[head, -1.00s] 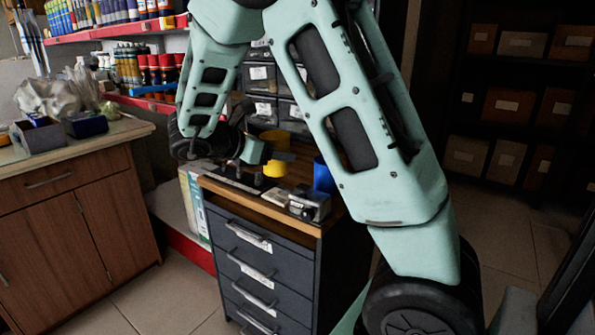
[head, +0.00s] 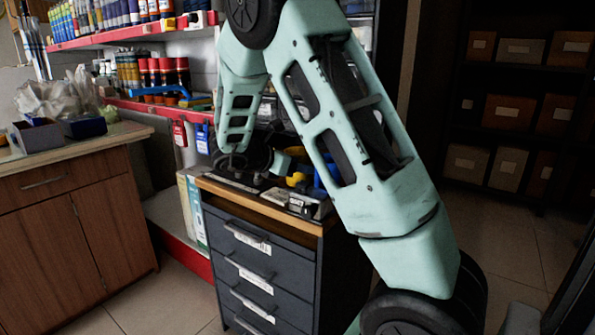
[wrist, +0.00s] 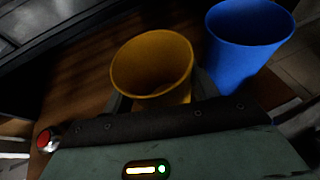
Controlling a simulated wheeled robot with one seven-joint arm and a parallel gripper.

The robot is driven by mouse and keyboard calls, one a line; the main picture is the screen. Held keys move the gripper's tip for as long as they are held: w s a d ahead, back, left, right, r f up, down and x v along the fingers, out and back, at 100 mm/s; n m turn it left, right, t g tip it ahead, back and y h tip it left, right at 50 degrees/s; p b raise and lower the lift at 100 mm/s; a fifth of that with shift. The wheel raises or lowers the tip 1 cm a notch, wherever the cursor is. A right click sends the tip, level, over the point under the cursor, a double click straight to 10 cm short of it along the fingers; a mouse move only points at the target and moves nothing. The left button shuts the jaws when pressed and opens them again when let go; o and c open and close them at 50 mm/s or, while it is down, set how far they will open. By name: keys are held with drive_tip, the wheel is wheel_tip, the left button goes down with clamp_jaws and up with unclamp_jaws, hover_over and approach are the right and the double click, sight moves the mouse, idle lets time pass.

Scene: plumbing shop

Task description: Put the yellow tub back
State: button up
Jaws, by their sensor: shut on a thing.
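The yellow tub (wrist: 152,68) is an open round cup in the wrist view, held between the fingers of my gripper (wrist: 160,103). Its mouth faces the camera and its lower part is hidden by my gripper. In the head view the tub (head: 296,180) is a small yellow patch above the wooden top of the drawer cabinet, mostly covered by my arm. I cannot tell whether it touches the top. A blue tub (wrist: 248,38) stands just right of it in the wrist view. Its edge shows behind my arm in the head view (head: 324,178).
The dark drawer cabinet (head: 262,250) has small metal and black tools (head: 305,200) along its front edge. Shelves with bottles (head: 160,75) stand behind left, and a wooden cabinet (head: 85,220) at left. Boxes fill a dark rack (head: 510,110) at right. Bare wood shows left of the tub.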

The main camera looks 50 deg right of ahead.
drive_tip(key=o, duration=0.7)
drive_tip(key=shift+f, duration=0.1)
drive_tip(key=shift+c, duration=0.2)
drive_tip(key=p+v, duration=0.3)
drive_tip(key=v, duration=0.9)
drive_tip(key=shift+p, duration=0.3)
